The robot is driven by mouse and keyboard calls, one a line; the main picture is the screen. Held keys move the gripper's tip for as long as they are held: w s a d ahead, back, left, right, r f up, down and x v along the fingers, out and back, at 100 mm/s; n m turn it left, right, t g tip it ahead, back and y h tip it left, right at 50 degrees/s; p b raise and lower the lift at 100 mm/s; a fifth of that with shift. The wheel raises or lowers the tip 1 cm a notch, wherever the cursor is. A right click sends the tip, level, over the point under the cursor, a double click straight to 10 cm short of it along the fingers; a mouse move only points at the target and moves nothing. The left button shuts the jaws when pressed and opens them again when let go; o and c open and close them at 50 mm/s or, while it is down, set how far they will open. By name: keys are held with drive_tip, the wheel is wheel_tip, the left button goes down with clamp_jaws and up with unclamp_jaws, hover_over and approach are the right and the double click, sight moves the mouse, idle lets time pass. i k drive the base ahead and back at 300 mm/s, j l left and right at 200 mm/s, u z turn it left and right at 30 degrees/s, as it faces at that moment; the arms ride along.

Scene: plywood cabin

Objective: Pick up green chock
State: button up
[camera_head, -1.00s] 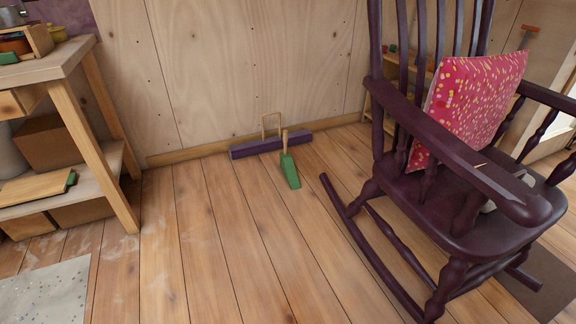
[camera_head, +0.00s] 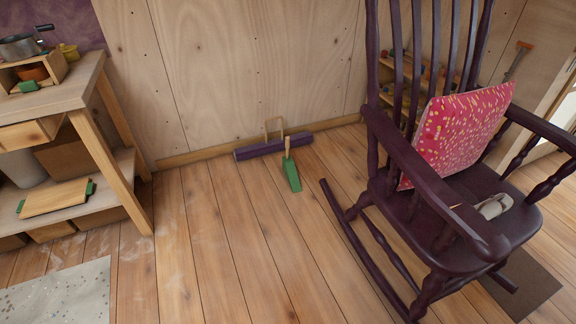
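The green chock (camera_head: 291,175) is a wedge with a light wooden handle standing up from its back end. It lies on the plank floor near the back wall, in the middle of the view. A purple bar (camera_head: 262,149) with a wooden loop handle lies just behind it along the wall. My gripper is not in view.
A purple rocking chair (camera_head: 432,228) with a pink cushion (camera_head: 459,133) stands to the right, its runner reaching towards the chock. A wooden workbench (camera_head: 50,100) with shelves is on the left. A speckled mat (camera_head: 60,296) lies front left. The floor before the chock is clear.

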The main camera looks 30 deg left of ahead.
sight(289, 167)
drive_tip(key=i+j+u, duration=0.15)
drive_tip(key=i+j, duration=0.4)
drive_tip(key=i+j+u, duration=0.1)
drive_tip(key=i+j, duration=0.45)
drive_tip(key=j, duration=0.2)
drive_tip(key=i+j+u, duration=0.15)
drive_tip(key=i+j, duration=0.4)
drive_tip(key=i+j+u, duration=0.1)
drive_tip(key=i+j, duration=0.35)
drive_tip(key=i, duration=0.25)
drive_tip(key=i+j+u, duration=0.15)
drive_tip(key=i+j, duration=0.3)
drive_tip(key=i, duration=0.15)
drive_tip(key=i+j, duration=0.15)
drive_tip(key=i, duration=0.3)
drive_tip(key=i+j+u, duration=0.1)
drive_tip(key=i, duration=0.4)
drive_tip(key=j, duration=0.1)
